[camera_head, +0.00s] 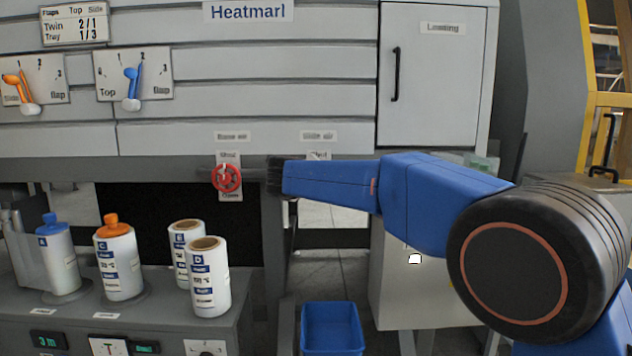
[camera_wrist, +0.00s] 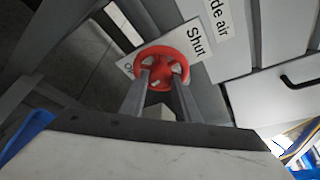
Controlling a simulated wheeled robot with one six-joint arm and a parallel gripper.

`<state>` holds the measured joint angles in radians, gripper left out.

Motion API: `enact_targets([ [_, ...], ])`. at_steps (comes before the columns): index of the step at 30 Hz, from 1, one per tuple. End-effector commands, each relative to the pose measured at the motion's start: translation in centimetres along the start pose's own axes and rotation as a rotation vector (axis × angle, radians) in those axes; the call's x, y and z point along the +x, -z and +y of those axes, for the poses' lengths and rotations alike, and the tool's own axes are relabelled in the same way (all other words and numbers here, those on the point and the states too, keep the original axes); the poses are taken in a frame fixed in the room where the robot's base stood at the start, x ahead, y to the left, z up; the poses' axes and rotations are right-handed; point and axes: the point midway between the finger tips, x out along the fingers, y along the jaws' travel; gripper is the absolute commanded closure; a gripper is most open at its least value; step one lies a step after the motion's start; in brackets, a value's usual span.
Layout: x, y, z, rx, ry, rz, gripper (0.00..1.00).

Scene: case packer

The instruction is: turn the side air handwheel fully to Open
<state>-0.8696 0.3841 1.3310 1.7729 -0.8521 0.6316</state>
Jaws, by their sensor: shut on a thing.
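The side air handwheel (camera_wrist: 160,52) is a red spoked wheel on a pale plate (camera_wrist: 211,62). The wheel's exact setting cannot be read. In the head view my blue arm hides this wheel and the gripper; only the top of its plate (camera_head: 319,156) shows.
A second red handwheel (camera_head: 227,178) is close to the left of my arm's end. Bottles (camera_head: 118,265) and rolls (camera_head: 210,280) stand on a grey bench at lower left. A blue bin (camera_head: 331,330) is below my arm. A cabinet door handle (camera_head: 395,75) is above.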

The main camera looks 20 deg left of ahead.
Motion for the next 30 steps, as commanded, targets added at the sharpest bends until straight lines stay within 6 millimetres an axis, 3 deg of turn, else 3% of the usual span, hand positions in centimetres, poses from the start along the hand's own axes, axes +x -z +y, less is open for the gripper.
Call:
enact_targets([
  [12, 0.10, 0.18, -0.07, 0.178, -0.075, 0.003, 0.93],
  [29, 0.11, 0.20, -0.08, 0.203, -0.085, 0.003, 0.93],
  [30, 0.11, 0.20, -0.08, 0.203, -0.085, 0.004, 0.64],
])
